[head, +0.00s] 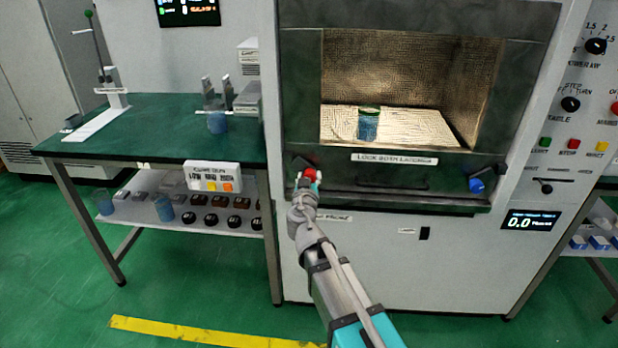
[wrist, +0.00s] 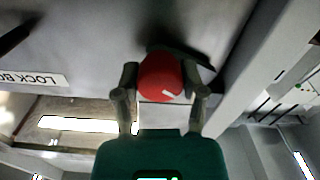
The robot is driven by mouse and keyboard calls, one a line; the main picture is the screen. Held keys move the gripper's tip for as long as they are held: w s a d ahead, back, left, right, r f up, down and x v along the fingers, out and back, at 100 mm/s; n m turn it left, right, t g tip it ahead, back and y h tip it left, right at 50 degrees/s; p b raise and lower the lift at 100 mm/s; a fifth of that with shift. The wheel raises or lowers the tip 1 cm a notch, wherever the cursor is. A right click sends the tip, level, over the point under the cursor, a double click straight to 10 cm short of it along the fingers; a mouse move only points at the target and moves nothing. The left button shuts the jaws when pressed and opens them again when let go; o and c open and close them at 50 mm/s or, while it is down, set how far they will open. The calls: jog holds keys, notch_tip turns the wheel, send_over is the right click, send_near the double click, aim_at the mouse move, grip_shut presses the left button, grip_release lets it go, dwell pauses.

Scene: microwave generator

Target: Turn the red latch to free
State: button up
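The red latch (head: 310,175) is a round red knob on a dark base at the lower left of the microwave chamber's front. My gripper (head: 306,184) is at this latch, its arm reaching up from below. In the wrist view, the red knob (wrist: 160,77) sits between the two fingers of my gripper (wrist: 160,82), with a finger close against each side. The fingers look partly closed and shut on the knob. A small white mark shows on the knob. The latch's dark lever slants behind it toward the right in the wrist view, and its base is partly hidden.
A blue latch (head: 476,185) is at the chamber's lower right. A blue beaker (head: 368,124) stands inside the lit chamber. A green-topped bench (head: 160,143) with a switch box (head: 212,177) is at the left. Control knobs (head: 570,104) line the right panel.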

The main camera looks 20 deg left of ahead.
jog(key=c, duration=0.5)
jog(key=shift+o, duration=0.2)
jog(key=shift+n, duration=0.5)
jog(key=n, duration=0.3)
jog(key=shift+n, duration=0.4)
jog(key=n, duration=0.4)
jog(key=shift+n, duration=0.3)
jog(key=n, duration=0.8)
jog(key=shift+n, duration=0.3)
